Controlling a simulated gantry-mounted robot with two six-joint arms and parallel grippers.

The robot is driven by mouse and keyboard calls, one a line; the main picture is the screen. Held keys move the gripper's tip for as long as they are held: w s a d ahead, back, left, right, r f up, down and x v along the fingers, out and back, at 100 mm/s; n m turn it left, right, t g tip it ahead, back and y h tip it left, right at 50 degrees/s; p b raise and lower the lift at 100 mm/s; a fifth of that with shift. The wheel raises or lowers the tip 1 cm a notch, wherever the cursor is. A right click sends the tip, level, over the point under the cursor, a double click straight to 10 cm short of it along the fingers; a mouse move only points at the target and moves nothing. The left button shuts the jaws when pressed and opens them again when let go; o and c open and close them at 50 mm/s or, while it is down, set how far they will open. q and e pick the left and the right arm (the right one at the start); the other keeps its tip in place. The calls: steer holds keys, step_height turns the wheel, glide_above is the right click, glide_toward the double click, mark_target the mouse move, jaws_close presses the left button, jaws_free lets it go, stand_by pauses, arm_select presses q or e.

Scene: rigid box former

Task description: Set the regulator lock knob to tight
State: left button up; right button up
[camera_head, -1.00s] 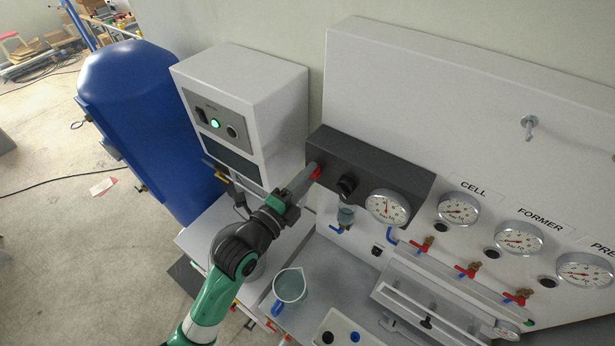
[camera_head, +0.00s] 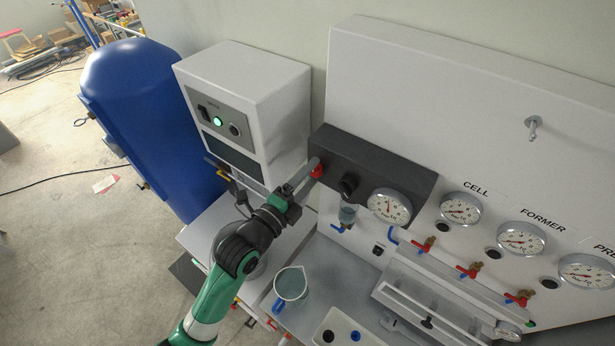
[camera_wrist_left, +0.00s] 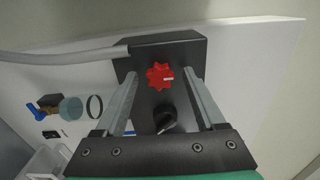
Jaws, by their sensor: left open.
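The black regulator block (camera_head: 395,176) is fixed at the left end of the white panel. A red star-shaped knob (camera_head: 317,169) sits on its left part and a black knob (camera_head: 349,185) is to the right of it. No label shows which one is the lock knob. My left gripper (camera_head: 307,177) is at the red knob and partly hides it. In the left wrist view its open fingers stand on either side of the red knob (camera_wrist_left: 160,77), with gaps visible. The red knob has a small pale mark on its right side. The black knob (camera_wrist_left: 167,121) shows nearer the gripper's palm. My right gripper is not in view.
A round gauge (camera_head: 389,206) is on the block, and a clear bowl (camera_head: 348,214) hangs below it. A grey hose (camera_wrist_left: 65,55) runs beside the block. A white cabinet (camera_head: 257,90) stands close to the left. A jug (camera_head: 290,285) stands on the bench below.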

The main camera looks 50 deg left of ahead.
arm_select(q)
steer(key=s+d+b, duration=0.1)
steer(key=s+d, duration=0.1)
steer(key=s, duration=0.9)
steer(key=shift+s+d+b, duration=0.15)
steer(key=shift+s+b, duration=0.05)
steer(key=shift+b, duration=0.1)
steer(key=w+d+r+t+h+p, duration=0.1)
steer(key=w+d+r+t, duration=0.1)
steer(key=r, duration=0.7)
steer(key=w+d+r+m+t+h+p, duration=0.1)
steer(key=w+d+r+t+p, duration=0.15)
steer(key=r, duration=0.75)
steer(key=w+d+r+t+h+p, duration=0.1)
steer(key=d+r+t, duration=0.1)
steer(key=r, duration=0.7)
steer(key=s+d+r+n+t+h, duration=0.1)
steer(key=d+r+n, duration=0.1)
steer(key=r+n, duration=0.6)
steer(key=s+d+r+n+t+h+p, duration=0.1)
steer(key=s+d+r+n+t, duration=0.1)
steer(key=r+n, duration=0.6)
step_height(320, 180, up, 2)
steer(key=shift+r, duration=0.2)
